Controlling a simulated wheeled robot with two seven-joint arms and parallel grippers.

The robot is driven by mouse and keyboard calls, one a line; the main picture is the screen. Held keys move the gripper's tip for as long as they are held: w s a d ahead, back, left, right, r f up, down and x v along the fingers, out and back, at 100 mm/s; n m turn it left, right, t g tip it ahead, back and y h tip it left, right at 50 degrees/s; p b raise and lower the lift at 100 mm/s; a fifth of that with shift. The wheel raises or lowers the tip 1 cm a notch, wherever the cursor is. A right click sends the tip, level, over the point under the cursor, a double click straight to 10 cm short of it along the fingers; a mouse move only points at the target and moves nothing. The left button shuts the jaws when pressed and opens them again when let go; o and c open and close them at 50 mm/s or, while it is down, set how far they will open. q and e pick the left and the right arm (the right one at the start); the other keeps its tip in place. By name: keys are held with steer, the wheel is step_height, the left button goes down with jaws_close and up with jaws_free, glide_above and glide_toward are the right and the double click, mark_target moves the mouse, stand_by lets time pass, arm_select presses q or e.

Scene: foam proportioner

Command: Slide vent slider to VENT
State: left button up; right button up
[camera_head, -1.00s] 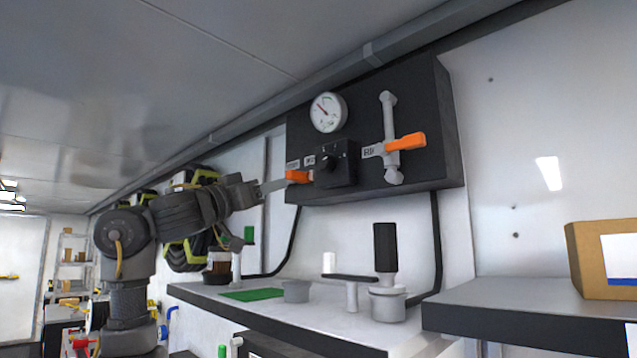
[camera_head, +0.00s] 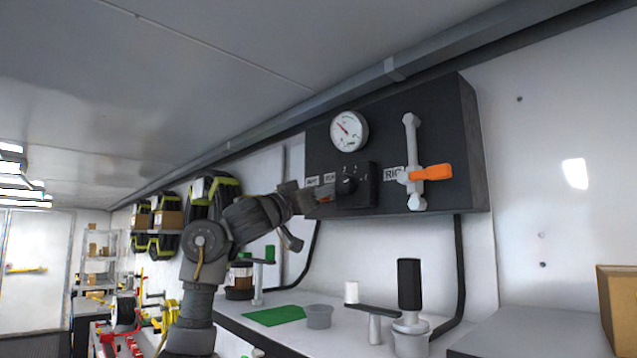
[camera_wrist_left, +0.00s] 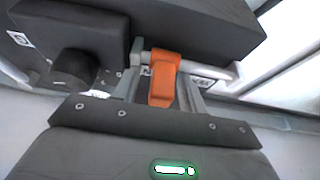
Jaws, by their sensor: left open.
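The vent slider is an orange tab on a grey rail at the left end of the black panel (camera_head: 455,150). Only a sliver of the slider (camera_head: 323,199) shows in the head view, behind my left gripper (camera_head: 316,197). In the left wrist view the orange slider (camera_wrist_left: 163,80) stands between the two grey fingers of my open left gripper (camera_wrist_left: 160,92). I cannot tell whether either finger touches it. Small labels (camera_head: 330,178) sit above the slider; their words are too small to read surely. My right gripper is not in view.
A black knob box (camera_head: 357,186) sits close right of the slider; its knob also shows in the left wrist view (camera_wrist_left: 75,66). Further right are a grey valve with an orange handle (camera_head: 432,173) and, above, a gauge (camera_head: 349,130). A bench (camera_head: 285,325) with cups stands below.

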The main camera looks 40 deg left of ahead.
arm_select(q)
steer(key=shift+w, duration=0.3)
steer(key=shift+s, duration=0.1)
jaws_close()
steer(key=shift+a, duration=0.1)
steer(key=a, duration=0.5)
steer(key=shift+r, duration=0.15)
